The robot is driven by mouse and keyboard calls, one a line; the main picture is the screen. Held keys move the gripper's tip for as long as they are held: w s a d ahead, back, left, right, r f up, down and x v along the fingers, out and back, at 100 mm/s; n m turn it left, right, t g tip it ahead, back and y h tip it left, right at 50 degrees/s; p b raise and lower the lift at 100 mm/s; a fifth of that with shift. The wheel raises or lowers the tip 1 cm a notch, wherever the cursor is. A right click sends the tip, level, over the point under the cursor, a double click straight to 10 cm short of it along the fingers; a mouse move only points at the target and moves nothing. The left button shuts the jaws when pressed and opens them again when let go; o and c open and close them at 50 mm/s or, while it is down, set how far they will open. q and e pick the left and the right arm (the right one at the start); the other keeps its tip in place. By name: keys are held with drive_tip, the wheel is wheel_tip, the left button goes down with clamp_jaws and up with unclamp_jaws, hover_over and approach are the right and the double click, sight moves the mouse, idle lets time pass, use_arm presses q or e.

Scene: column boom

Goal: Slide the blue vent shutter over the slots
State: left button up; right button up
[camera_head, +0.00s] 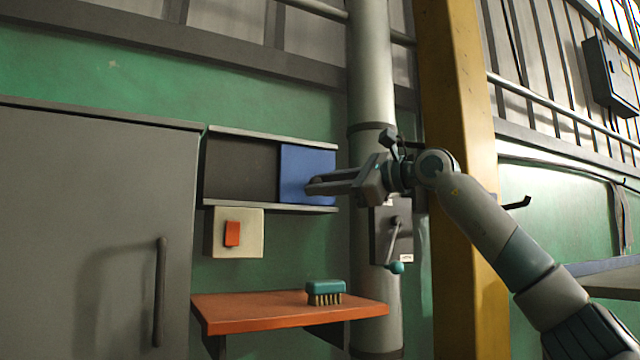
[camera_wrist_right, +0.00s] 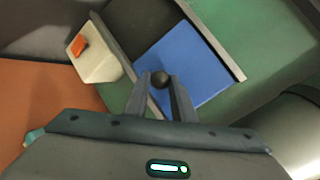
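The blue vent shutter (camera_head: 308,174) sits at the right end of a grey wall frame (camera_head: 262,203). A dark panel (camera_head: 240,168) fills the frame's left part; I cannot make out slots in it. My right gripper (camera_head: 312,186) reaches in from the right, level with the shutter's face. In the right wrist view, a dark round knob (camera_wrist_right: 160,78) stands on the blue shutter (camera_wrist_right: 195,70). My right fingers (camera_wrist_right: 160,88) lie close on both sides of the knob and look shut on it. My left gripper is not in view.
A switch box with an orange rocker (camera_head: 232,233) is below the frame. An orange shelf (camera_head: 250,312) holds a teal brush (camera_head: 325,291). A lever box (camera_head: 385,232) and pipe stand right of the frame, then a yellow column (camera_head: 455,150). A grey cabinet (camera_head: 90,220) is left.

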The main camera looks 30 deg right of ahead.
drive_tip(key=o, duration=0.4)
drive_tip(key=shift+d+r, duration=0.2)
drive_tip(key=shift+d, duration=0.05)
drive_tip(key=shift+o, duration=0.2)
drive_tip(key=shift+d+f, duration=0.1)
drive_tip(key=shift+d, duration=0.05)
drive_tip(key=shift+s+f, duration=0.1)
drive_tip(key=b+v, duration=0.6)
drive_tip(key=v, duration=1.1)
drive_tip(key=shift+d+b, duration=0.15)
drive_tip(key=shift+b, duration=0.15)
drive_tip(key=shift+s, duration=0.1)
